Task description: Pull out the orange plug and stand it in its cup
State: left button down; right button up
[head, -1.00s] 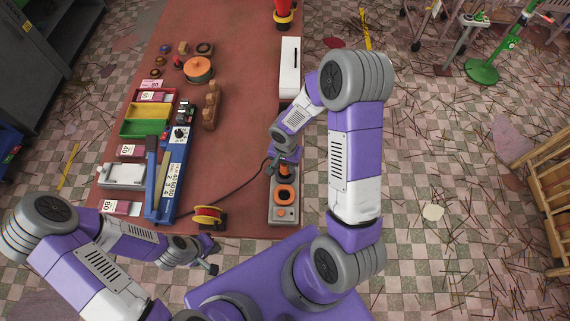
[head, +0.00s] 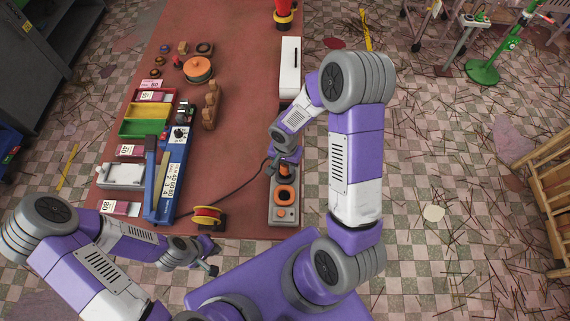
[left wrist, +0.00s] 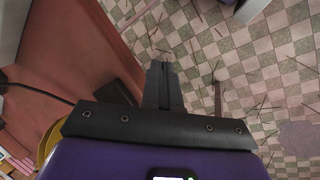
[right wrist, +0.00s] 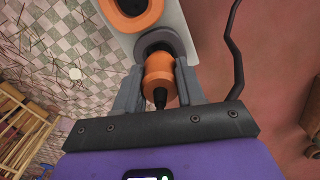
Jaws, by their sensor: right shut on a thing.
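The orange plug (right wrist: 158,80), with a black tip, is between the fingers of my right gripper (right wrist: 160,92), which is shut on it. In the right wrist view it sits at a dark round opening (right wrist: 160,40) in a pale grey block (head: 277,216); I cannot tell how deep it sits. An orange-rimmed cup (head: 284,195) is beside it on the same block, and also shows in the right wrist view (right wrist: 130,15). My right gripper (head: 284,168) partly hides the plug from above. My left gripper (left wrist: 164,72) is shut and empty, off the table's near edge.
The red table (head: 240,110) has a blue machine (head: 173,180), a red and yellow spool (head: 208,215) and a white box (head: 290,65) on it. A black cable (head: 235,188) runs toward the block. The table's middle is mostly clear.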

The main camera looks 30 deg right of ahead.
jog(key=shift+f+b, duration=1.3)
jog(key=shift+b, duration=0.2)
jog(key=o, duration=1.1)
jog(key=shift+o, duration=0.2)
jog(key=shift+r+p, duration=0.4)
jog(key=shift+r, duration=3.4)
